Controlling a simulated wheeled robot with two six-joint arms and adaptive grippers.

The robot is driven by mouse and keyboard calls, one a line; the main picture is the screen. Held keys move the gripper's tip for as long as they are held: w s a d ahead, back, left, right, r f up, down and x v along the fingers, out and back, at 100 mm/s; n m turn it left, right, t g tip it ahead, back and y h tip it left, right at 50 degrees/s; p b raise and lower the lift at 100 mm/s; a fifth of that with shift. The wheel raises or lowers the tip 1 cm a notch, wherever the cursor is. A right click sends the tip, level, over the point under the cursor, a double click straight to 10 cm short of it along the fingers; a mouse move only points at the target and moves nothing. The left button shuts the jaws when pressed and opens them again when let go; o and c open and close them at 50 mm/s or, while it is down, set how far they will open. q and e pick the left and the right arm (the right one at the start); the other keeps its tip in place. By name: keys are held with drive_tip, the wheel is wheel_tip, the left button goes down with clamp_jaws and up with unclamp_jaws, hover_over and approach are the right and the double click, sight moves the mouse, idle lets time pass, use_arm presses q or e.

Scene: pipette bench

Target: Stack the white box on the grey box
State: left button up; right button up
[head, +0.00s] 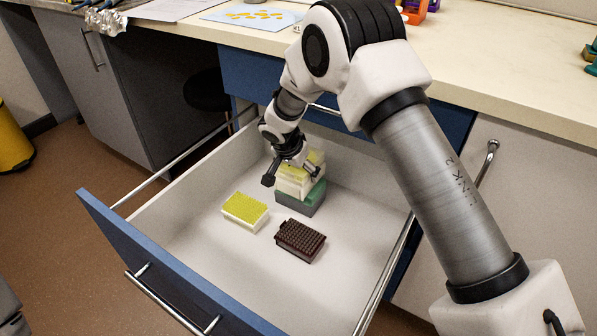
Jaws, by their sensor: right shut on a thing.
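The white box (293,188) with yellow showing at its top is in the open drawer, directly over the grey box (299,207), which has a greenish top part. My right gripper (290,174) reaches down from above and is shut on the white box. Its fingers and wrist hide part of the box. The white box looks upright and very close to the grey box; I cannot tell whether they touch. My left gripper is not in view.
Another white box with a yellow top (246,210) and a dark brown rack (300,239) stand nearby in the drawer (183,245). The drawer's front and right floor are clear. The counter (480,75) overhangs behind it.

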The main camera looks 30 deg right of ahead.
drive_tip(key=shift+s, duration=0.1)
drive_tip(key=o, duration=1.3)
drive_tip(key=shift+o, duration=0.2)
drive_tip(key=shift+r, duration=0.2)
drive_tip(key=p+v, duration=0.3)
drive_tip(key=v, duration=0.9)
drive_tip(key=shift+a, duration=0.1)
